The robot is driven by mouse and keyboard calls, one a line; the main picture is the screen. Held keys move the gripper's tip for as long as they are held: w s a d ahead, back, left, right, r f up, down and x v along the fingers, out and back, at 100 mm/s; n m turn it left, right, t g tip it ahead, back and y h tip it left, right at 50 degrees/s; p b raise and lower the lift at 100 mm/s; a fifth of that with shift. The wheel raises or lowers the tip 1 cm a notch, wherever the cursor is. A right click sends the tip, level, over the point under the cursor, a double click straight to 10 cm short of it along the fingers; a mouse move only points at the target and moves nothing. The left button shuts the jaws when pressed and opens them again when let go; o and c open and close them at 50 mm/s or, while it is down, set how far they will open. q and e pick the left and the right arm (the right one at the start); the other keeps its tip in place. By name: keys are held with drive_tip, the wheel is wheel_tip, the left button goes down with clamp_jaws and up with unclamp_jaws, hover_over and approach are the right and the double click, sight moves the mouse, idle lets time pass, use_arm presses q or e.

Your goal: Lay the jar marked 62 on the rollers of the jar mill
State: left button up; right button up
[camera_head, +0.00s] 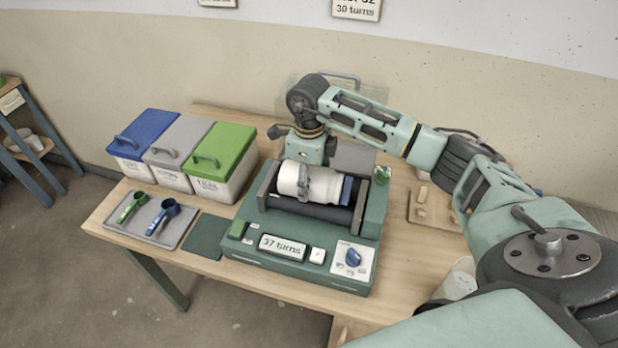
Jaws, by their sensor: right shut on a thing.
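The jar mill (223,258) is a green box on the wooden table, with dark rollers (325,212) in its top and a front display reading "37 turns". A white jar (288,177) with a blue end (347,190) lies on its side at the rollers, lengthwise along them. I cannot read a number on it, nor tell whether it fully rests on the rollers. My right gripper (308,182) comes down from above and behind and is shut on the jar around its middle. My left gripper is out of view.
Buckets with blue (144,133), grey (178,141) and green (225,151) lids stand left of the mill. A grey tray (137,223) holds a green and a blue scoop. A wooden rack (424,207) lies to the right, partly behind my right arm.

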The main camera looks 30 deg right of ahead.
drive_tip(key=shift+r, duration=0.15)
drive_tip(key=o, duration=1.6)
drive_tip(key=shift+s+f, duration=0.1)
drive_tip(key=shift+f, duration=0.1)
wheel_tip(320, 180, up, 12)
drive_tip(key=shift+r, duration=0.15)
